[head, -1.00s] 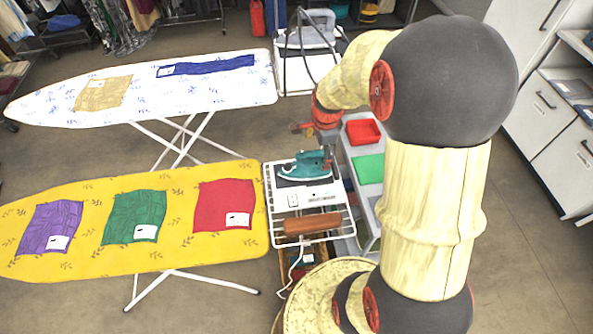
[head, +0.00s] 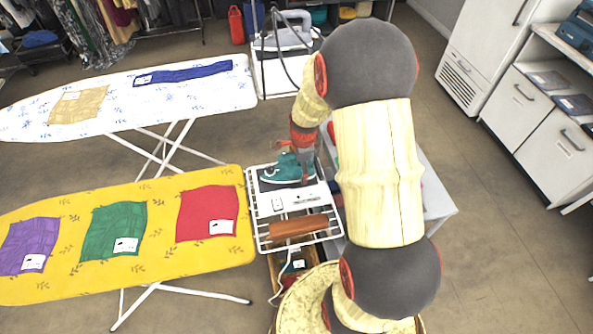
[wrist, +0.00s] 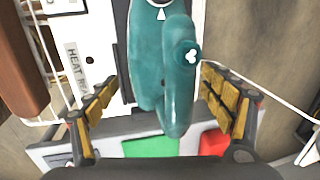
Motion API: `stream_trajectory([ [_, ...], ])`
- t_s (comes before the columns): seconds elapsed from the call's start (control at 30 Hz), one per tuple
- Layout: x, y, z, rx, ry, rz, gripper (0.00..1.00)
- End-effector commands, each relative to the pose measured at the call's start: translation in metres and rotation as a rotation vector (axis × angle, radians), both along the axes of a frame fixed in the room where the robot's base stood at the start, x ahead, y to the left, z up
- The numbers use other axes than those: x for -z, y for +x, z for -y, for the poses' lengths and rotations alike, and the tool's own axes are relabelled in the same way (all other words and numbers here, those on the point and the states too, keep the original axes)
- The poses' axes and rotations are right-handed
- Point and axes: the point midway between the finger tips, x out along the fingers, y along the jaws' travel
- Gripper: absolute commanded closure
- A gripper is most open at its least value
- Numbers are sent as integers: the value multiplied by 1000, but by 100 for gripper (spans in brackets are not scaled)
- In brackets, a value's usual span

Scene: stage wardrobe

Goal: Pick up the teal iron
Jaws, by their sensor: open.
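The teal iron (head: 283,170) stands on the white wire rack (head: 251,215) at the end of the yellow ironing board. In the wrist view the iron (wrist: 163,75) is seen from above, with a round knob bearing a white mark. My gripper (wrist: 170,100) is open, with one yellow-padded finger on each side of the iron's near end. I cannot tell whether either finger touches it. In the head view my gripper (head: 296,158) is at the iron, partly hidden by my arm.
A brown roll (head: 298,226) lies on the rack in front of the iron. A yellow ironing board (head: 150,250) with coloured cloths is at left; a white one (head: 110,105) is behind. A grey iron (head: 290,38) stands behind. A green patch (wrist: 150,147) and red tray (wrist: 213,142) are close by.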

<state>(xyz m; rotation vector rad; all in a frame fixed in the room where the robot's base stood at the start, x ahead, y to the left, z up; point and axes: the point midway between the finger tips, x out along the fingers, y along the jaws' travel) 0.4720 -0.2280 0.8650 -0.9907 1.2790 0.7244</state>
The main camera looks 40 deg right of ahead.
Motion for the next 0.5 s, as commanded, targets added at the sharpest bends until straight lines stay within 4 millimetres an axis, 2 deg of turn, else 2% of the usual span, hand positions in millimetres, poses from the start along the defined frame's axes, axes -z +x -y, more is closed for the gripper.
stream_trajectory([
  [0.2, -1, 1, 0, 0, 0, 1, 19],
  [0.5, -1, 0, 0, -1, -1, 1, 36],
])
